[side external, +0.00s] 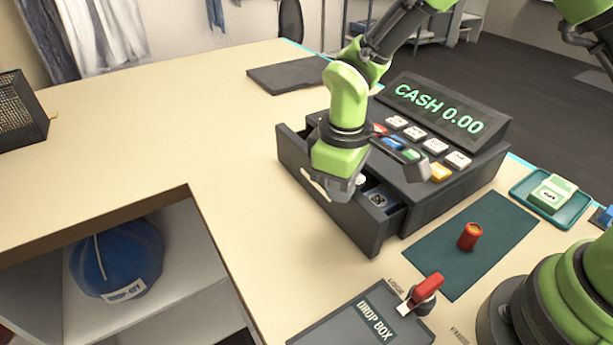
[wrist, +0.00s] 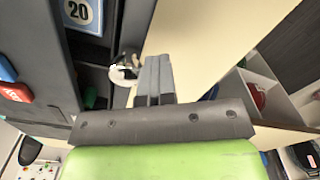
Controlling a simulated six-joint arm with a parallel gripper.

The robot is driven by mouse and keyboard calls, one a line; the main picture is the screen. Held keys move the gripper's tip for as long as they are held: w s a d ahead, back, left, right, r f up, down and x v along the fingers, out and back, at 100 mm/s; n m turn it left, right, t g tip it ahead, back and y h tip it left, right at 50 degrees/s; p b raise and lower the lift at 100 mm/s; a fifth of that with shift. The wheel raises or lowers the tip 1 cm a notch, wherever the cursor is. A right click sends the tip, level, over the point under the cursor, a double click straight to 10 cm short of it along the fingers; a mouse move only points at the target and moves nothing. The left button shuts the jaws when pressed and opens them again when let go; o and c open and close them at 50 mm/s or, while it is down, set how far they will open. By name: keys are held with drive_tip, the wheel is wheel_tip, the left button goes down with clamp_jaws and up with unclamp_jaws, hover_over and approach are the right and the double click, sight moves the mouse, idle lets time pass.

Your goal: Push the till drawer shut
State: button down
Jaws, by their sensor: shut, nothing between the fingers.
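The dark grey till (side external: 440,202) stands on the counter, its display reading CASH 0.00. Its drawer (side external: 352,226) sticks out toward the left, open, with compartments showing behind the front panel. In the wrist view, a compartment marked 20 (wrist: 80,12) lies at the upper left. My gripper (side external: 345,190) is at the drawer front, covering part of its upper edge. The wrist view shows the two fingers (wrist: 153,72) together and empty, beside the drawer front's outer side. I cannot tell whether they touch the panel.
A drop box (side external: 365,320) with a red-handled key switch (side external: 425,292) lies in front of the till. A red cylinder (side external: 469,236) stands on a dark green mat (side external: 490,255). The counter left of the drawer is clear up to a cut-out with a blue bag (side external: 115,258).

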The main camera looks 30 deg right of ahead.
drive_tip(key=shift+d, duration=2.45)
drive_tip(key=shift+a, duration=0.1)
drive_tip(key=shift+a+r, duration=0.25)
drive_tip(key=shift+r, duration=1.05)
drive_tip(key=shift+a+r, duration=0.25)
drive_tip(key=shift+r, duration=1.1)
drive_tip(key=shift+a+r, duration=0.25)
drive_tip(key=shift+r, duration=1.05)
drive_tip(key=shift+r, duration=0.1)
